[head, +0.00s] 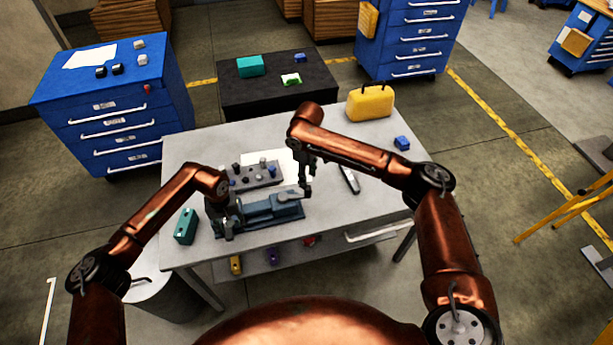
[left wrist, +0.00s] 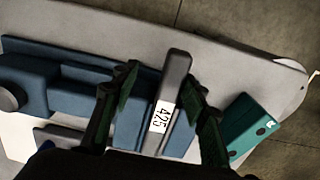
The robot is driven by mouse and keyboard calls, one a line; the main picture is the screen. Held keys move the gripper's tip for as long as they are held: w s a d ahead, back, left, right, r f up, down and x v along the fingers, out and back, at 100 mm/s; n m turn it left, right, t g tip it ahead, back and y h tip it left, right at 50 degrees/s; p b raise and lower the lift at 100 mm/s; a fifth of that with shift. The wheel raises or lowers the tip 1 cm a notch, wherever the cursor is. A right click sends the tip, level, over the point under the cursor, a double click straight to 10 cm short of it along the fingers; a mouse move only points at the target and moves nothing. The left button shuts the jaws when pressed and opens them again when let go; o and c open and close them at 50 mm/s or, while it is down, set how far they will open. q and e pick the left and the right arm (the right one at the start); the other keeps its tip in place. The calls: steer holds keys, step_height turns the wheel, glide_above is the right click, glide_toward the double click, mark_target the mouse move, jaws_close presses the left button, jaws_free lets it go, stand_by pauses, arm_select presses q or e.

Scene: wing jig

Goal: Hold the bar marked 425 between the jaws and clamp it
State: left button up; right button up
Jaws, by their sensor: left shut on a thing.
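The bar marked 425 (left wrist: 174,85) is dark grey with a white label, seen in the left wrist view. My left gripper (left wrist: 162,88) is shut on it, one green-padded finger on each side. In the head view my left gripper (head: 226,226) is at the left end of the blue-grey vise (head: 270,208); the bar is hard to make out there. The vise body also shows in the left wrist view (left wrist: 78,98). I cannot tell whether the bar touches the vise jaws. My right gripper (head: 307,187) hangs at the vise's right end; its fingers are too small to read.
A block rack (head: 262,176) stands behind the vise. A teal block (head: 185,226) is on the table (head: 340,223) at left. A dark tool (head: 350,179), yellow case (head: 370,103) and blue block (head: 402,143) are to the right. The table's right front is clear.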

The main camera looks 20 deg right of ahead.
arm_select(q)
steer(key=shift+o, duration=0.7)
steer(key=shift+d+r, duration=0.25)
steer(key=shift+d, duration=0.15)
steer(key=shift+a, duration=0.15)
steer(key=shift+a+f, duration=0.15)
step_height(320, 180, up, 12)
steer(key=shift+a, duration=0.1)
